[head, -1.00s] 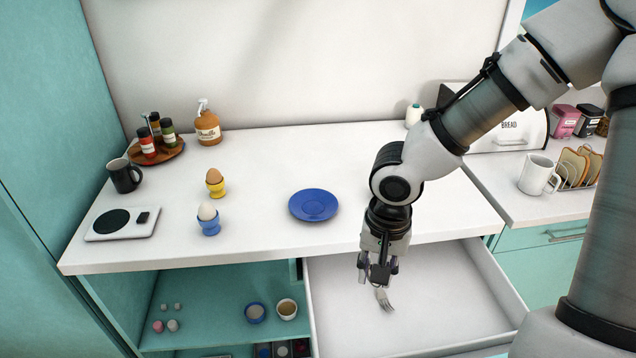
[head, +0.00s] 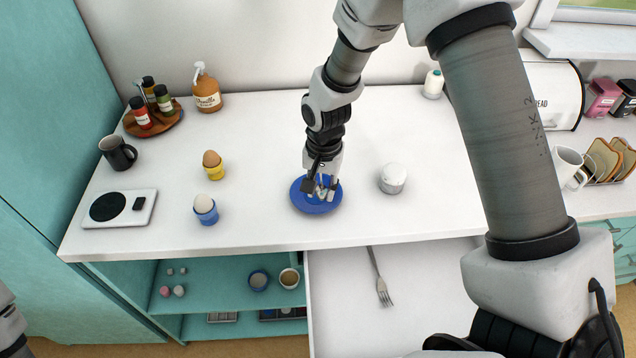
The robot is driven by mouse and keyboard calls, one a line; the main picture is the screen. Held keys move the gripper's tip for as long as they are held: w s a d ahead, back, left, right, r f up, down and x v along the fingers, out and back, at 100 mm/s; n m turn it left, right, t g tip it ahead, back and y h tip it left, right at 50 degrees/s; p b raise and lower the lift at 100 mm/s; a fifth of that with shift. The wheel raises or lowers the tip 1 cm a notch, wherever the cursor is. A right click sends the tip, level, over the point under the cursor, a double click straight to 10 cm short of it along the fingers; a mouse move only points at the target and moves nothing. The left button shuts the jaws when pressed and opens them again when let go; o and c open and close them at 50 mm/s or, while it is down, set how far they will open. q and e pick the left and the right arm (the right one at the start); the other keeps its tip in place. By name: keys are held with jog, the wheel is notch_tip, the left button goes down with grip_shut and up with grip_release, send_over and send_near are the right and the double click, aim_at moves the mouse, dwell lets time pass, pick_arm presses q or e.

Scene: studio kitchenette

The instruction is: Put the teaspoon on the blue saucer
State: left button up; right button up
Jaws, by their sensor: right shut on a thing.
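The blue saucer (head: 300,203) lies on the white counter near its front edge, partly covered by my right gripper. My right gripper (head: 322,193) points down over the saucer and is shut on the teaspoon. The teaspoon is mostly hidden by the fingers; only a small pale, shiny bit shows between them, low over the saucer. I cannot tell whether it touches the saucer. My left gripper is not in view.
The open drawer (head: 430,300) below the counter holds a fork (head: 380,282). A white round jar (head: 393,178) stands right of the saucer. Egg cups (head: 206,212) (head: 214,170) and a kitchen scale (head: 120,208) stand to the left. The counter behind the saucer is clear.

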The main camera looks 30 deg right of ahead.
aim_at(318, 195)
jog(key=shift+w+a+f, duration=0.1)
jog(key=shift+w+a, duration=0.05)
jog(key=shift+w, duration=0.2)
jog(key=shift+s+a+f+p, duration=0.2)
jog(key=shift+f+p, duration=0.2)
jog(key=shift+f, duration=0.15)
jog(key=shift+s+a+f+p, duration=0.1)
jog(key=shift+s+f+p, duration=0.05)
jog(key=shift+f+p, duration=0.3)
jog(key=shift+f, duration=0.45)
jog(key=shift+w+d+f, duration=0.15)
jog(key=shift+w+f, duration=0.05)
jog(key=shift+w, duration=0.1)
jog(key=shift+f, duration=0.1)
jog(key=shift+s+f+b, duration=0.15)
jog(key=shift+b, duration=0.2)
jog(key=shift+f, duration=0.1)
